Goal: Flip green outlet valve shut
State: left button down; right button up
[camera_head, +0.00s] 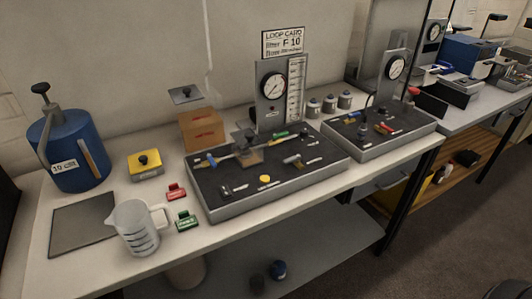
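A green-handled valve (281,135) lies at the back of the black-topped test panel (230,213), in front of the gauge board. It is small, and I cannot tell from its handle whether it is open or shut. A pale tube or rod runs between the blue and green handles, partly hidden by a grey bracket with a brownish plate (250,157). Neither of my grippers is in view.
A gauge board (274,86) rises behind the panel. A green tag (187,220), red tag (175,191), clear jug (137,226), yellow button box (146,165) and blue tank (70,150) stand left. A second gauge panel (375,148) stands right. Little bench (290,203) shows in front.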

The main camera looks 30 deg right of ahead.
aim_at(274, 136)
jog(key=i+l+z, duration=0.15)
jog(key=l, duration=0.25)
jog(key=i+l+z, duration=0.15)
jog(key=l, duration=0.25)
jog(key=i+l+z, duration=0.15)
jog(key=i+l, duration=0.1)
jog(key=l, duration=0.1)
